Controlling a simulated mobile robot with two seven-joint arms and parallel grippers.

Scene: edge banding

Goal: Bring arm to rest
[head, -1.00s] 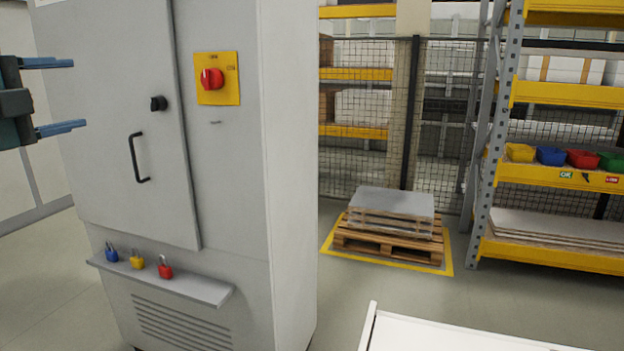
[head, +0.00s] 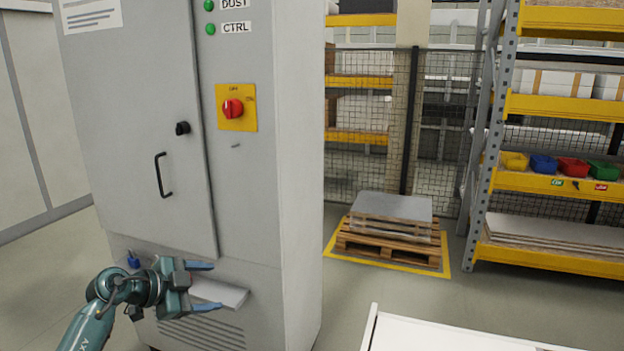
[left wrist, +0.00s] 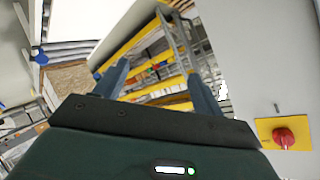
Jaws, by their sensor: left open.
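My left gripper (head: 208,287) is at the lower left of the head view, in front of the lower part of the grey cabinet (head: 135,120). Its two blue fingers are spread apart with nothing between them, and they point right. In the left wrist view the open fingers (left wrist: 158,85) point toward far yellow shelving. The small cabinet ledge (head: 225,293) is partly hidden behind the gripper, and a blue padlock (head: 133,260) shows at its left end. I cannot tell how far the gripper is from the ledge. My right gripper is not in view.
The cabinet carries a red rotary switch on a yellow plate (head: 236,107) and a black handle (head: 163,175). A pallet (head: 388,248) stands by the mesh fence. A yellow shelf rack (head: 550,258) is at right. A white surface (head: 440,335) is at the bottom. Floor between is clear.

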